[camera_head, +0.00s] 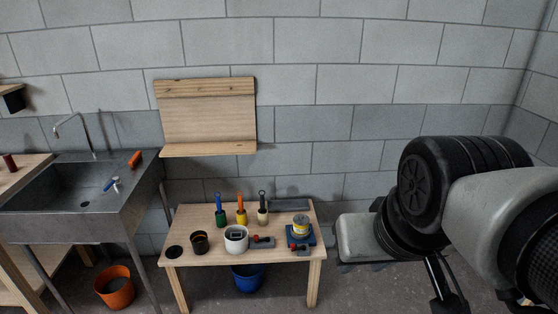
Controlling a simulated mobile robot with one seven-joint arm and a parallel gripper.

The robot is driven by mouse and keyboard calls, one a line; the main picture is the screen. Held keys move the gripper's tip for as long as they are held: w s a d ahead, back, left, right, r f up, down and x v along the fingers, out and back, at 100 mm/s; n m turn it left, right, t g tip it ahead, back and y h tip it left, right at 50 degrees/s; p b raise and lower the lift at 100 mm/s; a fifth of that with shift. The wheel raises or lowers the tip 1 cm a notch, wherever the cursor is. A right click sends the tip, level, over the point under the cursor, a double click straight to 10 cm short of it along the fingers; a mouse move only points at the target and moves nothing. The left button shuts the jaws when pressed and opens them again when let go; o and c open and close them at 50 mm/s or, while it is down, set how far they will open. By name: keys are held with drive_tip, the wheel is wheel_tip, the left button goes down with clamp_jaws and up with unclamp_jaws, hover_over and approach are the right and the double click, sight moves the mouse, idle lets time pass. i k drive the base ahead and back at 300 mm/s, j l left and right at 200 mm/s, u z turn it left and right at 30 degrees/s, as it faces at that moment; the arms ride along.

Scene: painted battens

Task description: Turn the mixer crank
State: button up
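A small blue device (300,238) with a yellow-and-grey can (301,225) in it stands at the right end of the low wooden table (205,257). It looks like the mixer; a small red part (297,247) at its front may be its crank, but it is too small to be sure. My arm fills the right side of the view. The grey end of my gripper (365,266) is to the right of the table and appears apart from the device. Its fingers cannot be made out clearly.
A white pot (236,238), a dark cup (200,242), a red-and-grey tool (262,242) and several brushes in coloured pots (241,216) share the table. A grey tray (290,205) lies behind. A blue bucket (248,279) sits underneath. A metal sink (75,195) stands left.

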sight(292, 246)
drive_tip(key=i+j+z, duration=0.15)
drive_tip(key=j, duration=0.2)
drive_tip(key=i+j+z, duration=0.3)
drive_tip(key=j, duration=0.4)
drive_tip(key=i, duration=0.65)
drive_tip(key=k, duration=1.25)
drive_tip(key=i+j+z, duration=0.2)
drive_tip(key=i+j, duration=0.65)
